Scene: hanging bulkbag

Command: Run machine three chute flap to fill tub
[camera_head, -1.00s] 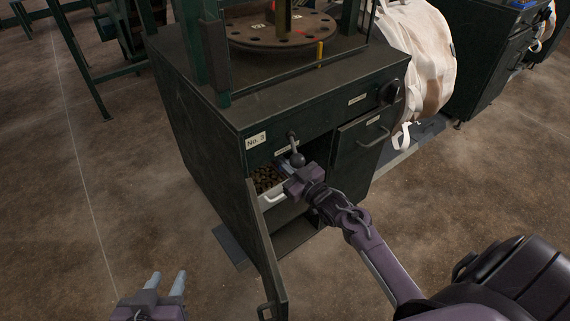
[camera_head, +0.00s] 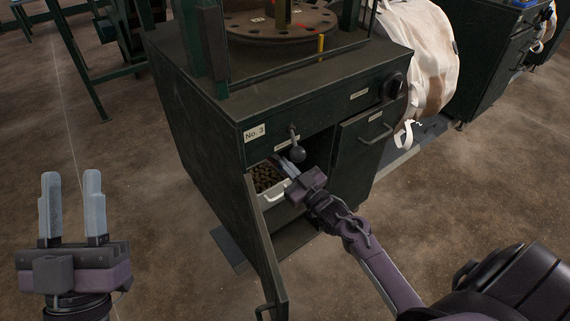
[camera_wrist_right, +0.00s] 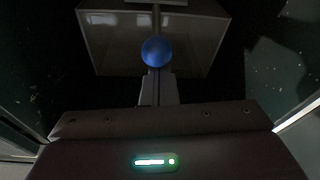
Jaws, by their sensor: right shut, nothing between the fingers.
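The dark green machine labelled No. 3 (camera_head: 255,133) stands in the middle of the head view. A lever with a dark ball knob (camera_head: 297,153) hangs at its front, above the open compartment. A white tub (camera_head: 277,195) sits in that compartment, with brown pieces (camera_head: 267,178) in it. My right gripper (camera_head: 288,167) is shut and empty, its fingertips just below the knob and by the tub. In the right wrist view a blue-looking ball (camera_wrist_right: 157,52) shows at the ends of its fingers (camera_wrist_right: 158,88); contact is unclear. My left gripper (camera_head: 70,205) is open and empty, far from the machine.
The compartment's door (camera_head: 266,245) is swung open toward me. A closed drawer or door (camera_head: 363,150) with a handle is to its right. A large white bag (camera_head: 425,60) hangs behind on the right.

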